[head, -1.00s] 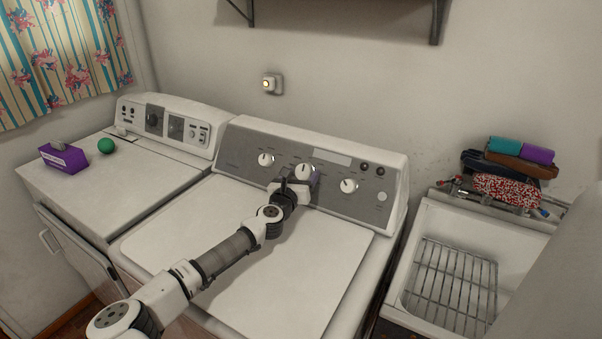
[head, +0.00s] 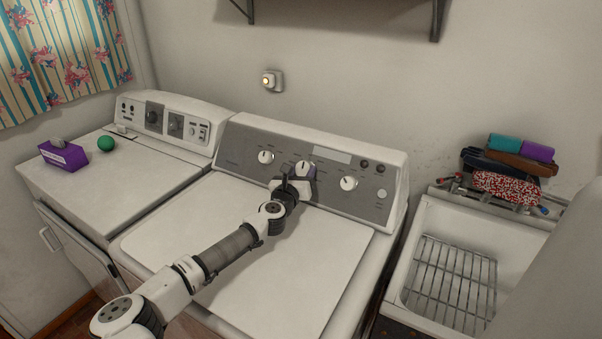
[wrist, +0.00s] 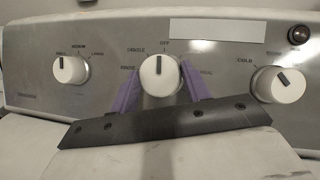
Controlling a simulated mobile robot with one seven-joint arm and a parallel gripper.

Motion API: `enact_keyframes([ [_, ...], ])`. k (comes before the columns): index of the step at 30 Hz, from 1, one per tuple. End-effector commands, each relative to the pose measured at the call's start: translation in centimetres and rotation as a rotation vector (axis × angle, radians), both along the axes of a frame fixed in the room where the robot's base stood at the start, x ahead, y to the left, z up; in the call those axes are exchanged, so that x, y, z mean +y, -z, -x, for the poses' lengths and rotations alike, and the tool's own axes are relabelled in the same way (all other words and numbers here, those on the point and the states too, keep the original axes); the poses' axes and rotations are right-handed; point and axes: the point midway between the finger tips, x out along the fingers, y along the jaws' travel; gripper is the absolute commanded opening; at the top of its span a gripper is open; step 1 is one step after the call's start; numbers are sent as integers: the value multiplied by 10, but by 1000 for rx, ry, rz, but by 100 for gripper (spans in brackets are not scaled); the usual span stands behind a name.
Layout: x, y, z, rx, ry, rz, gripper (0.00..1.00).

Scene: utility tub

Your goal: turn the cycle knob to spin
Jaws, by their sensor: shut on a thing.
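The cycle knob is the middle white knob (wrist: 160,75) on the grey control panel (wrist: 218,70) of the near machine. Its dark pointer line stands nearly straight up, close to the OFF mark. In the head view my gripper (head: 303,176) covers the lower part of the knob (head: 303,166).
A left knob (head: 265,157) and a right knob (head: 348,183) flank it. The machine's white lid (head: 230,250) is clear beneath my arm. A second machine with a purple box (head: 63,155) and green ball (head: 105,143) stands left; a tub (head: 520,232) stands right.

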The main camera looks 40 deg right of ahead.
Motion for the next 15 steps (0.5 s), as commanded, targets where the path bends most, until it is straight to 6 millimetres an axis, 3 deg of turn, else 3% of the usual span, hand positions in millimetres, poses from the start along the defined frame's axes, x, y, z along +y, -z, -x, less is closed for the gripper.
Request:
enact_keyframes([
  [15, -3, -2, 3, 308, -194, 127, 24],
])
